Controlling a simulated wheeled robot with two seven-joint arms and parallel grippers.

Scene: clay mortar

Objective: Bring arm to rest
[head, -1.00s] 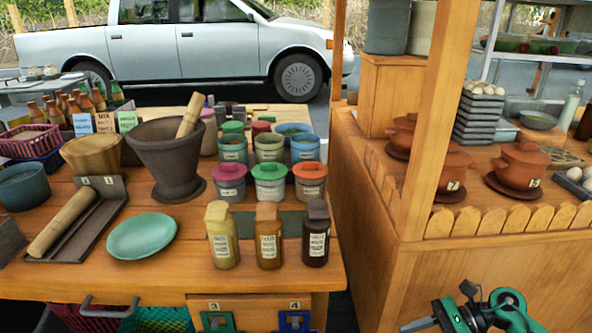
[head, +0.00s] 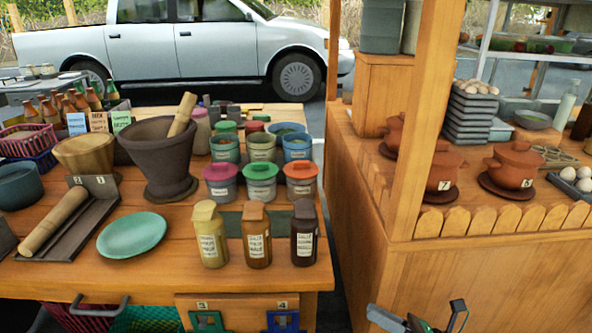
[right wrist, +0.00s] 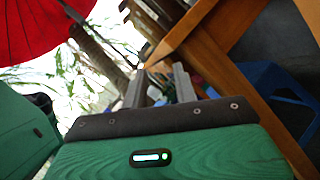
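My right gripper (head: 424,318) shows at the bottom edge of the head view, low in front of the right-hand wooden stall, with nothing held. In the right wrist view its two grey fingers (right wrist: 159,88) stand apart with a gap between them. My left gripper is not in view. The dark clay mortar (head: 160,165) stands upright on the left wooden table, with a wooden pestle (head: 183,115) leaning in it. No gripper is near the mortar.
The left table (head: 120,278) also holds a green plate (head: 132,236), lidded jars and three bottles (head: 256,236). The right stall (head: 480,275) has a scalloped edge, a wooden post (head: 428,120) and clay pots (head: 513,168). A narrow gap separates the two.

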